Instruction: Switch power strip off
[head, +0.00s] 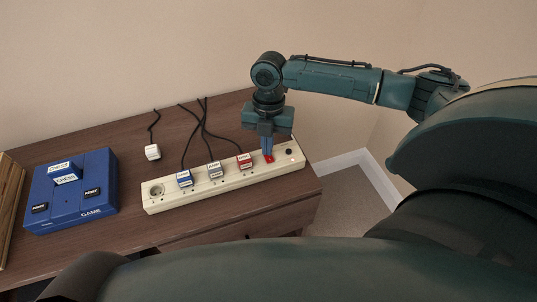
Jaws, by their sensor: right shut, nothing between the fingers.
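The cream power strip (212,194) lies on the wooden cabinet top, slanting up to the right. Several sockets run along it, and a blue, a grey-white and a red-marked plug stand in some of them. My right gripper (268,158) is shut and empty, pointing down over the right part of the strip. Its fingertips are at a small red part (269,159), likely the switch, which they partly hide. I cannot tell whether they touch it. A small light spot shows near the strip's right end. My left gripper is not in view.
A blue game console (71,205) with a cartridge stands at the left of the cabinet (130,157). A loose white plug (152,152) lies behind the strip. Black cords run to the back edge by the wall. Floor shows to the right.

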